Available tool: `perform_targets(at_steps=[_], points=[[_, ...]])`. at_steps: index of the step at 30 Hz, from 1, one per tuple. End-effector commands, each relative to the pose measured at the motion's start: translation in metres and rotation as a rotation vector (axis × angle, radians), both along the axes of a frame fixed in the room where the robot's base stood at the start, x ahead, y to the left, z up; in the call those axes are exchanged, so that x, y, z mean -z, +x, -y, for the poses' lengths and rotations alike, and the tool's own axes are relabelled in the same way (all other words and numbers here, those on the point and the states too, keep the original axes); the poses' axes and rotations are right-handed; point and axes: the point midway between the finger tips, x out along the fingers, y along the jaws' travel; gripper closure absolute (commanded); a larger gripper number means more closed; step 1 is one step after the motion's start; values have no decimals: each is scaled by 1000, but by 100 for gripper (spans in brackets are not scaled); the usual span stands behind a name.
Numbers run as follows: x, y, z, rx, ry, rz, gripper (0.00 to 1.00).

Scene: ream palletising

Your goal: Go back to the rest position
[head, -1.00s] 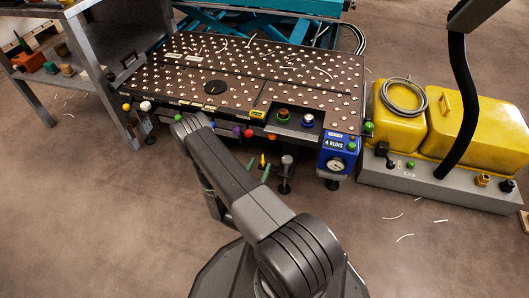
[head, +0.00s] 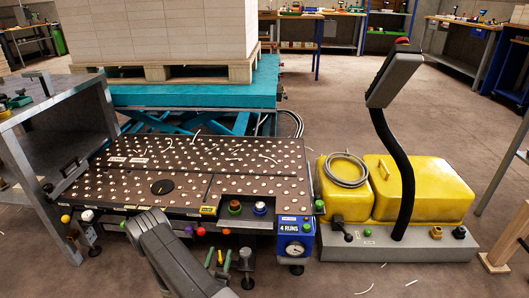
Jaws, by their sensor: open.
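My gripper does not show in the head view. Only a dark grey link of my arm crosses the bottom, left of centre, with its upper end in front of the table's near edge. The dark ball-studded table (head: 235,187) lies in front of me. Whether anything is between my jaws cannot be seen.
A pallet (head: 180,72) with a tall pale stack (head: 170,30) rests on a turquoise lift (head: 190,95) behind the table. A grey shelf (head: 50,125) stands left. A yellow machine (head: 420,190) with an upright panel (head: 395,75) stands right.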

Motion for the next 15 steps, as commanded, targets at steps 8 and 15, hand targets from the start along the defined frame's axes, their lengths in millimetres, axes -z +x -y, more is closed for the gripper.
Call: perform_targets(at_steps=[8, 15], points=[[-19, 51, 10, 3, 2, 1, 49], [-32, 78, 14, 1, 0, 0, 49]])
